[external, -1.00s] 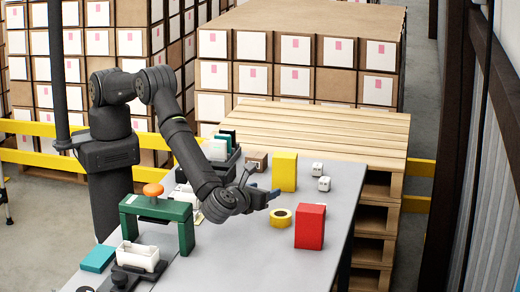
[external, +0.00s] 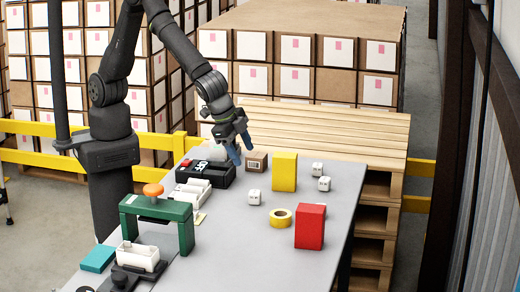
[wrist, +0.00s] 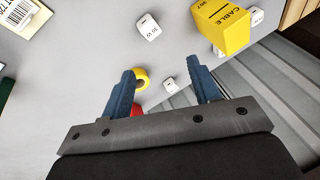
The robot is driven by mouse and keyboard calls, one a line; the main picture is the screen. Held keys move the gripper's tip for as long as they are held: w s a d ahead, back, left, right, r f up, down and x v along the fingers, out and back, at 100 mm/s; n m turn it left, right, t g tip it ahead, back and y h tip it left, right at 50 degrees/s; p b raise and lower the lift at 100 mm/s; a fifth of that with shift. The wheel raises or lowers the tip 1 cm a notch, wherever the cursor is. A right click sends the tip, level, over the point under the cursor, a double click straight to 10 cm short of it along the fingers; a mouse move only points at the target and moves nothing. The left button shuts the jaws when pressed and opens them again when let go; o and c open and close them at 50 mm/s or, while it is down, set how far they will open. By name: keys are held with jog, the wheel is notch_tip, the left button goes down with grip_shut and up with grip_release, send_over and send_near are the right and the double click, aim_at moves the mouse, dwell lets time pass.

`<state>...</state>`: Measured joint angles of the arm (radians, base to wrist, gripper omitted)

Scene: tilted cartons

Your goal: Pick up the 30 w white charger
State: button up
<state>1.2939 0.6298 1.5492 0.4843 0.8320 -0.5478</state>
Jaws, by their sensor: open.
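The white 30 W charger (wrist: 148,28) is a small white cube with dark "30 W" print, lying on the grey table near the top of the wrist view. By its place near the tape, it appears to be the nearer white cube (external: 254,197) in the external view. My gripper (external: 240,153) is open and empty, raised above the table's far left part. In the wrist view its blue fingers (wrist: 166,82) are spread, with the charger beyond them.
A yellow cable box (external: 284,172), a yellow tape roll (external: 280,218) and a red box (external: 310,226) stand around the cubes. A brown carton (external: 256,162) and a black bin (external: 205,173) stand near my gripper. The table's front middle is clear.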

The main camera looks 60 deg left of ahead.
notch_tip(320, 180, up, 2)
jog(key=s+a+n+g+h, duration=0.1)
jog(key=a+n+h, duration=0.1)
jog(key=a+n, duration=0.15)
send_near(255, 192)
jog(key=shift+n, duration=0.35)
jog(key=x, duration=0.5)
jog(key=shift+s+d+r, duration=0.1)
jog(key=shift+s+d, duration=0.05)
jog(key=shift+d, duration=0.1)
jog(key=shift+a+x, duration=0.2)
jog(key=shift+x, duration=1.15)
jog(key=shift+a+x, duration=0.15)
jog(key=shift+x, duration=1.2)
jog(key=c, duration=1.1)
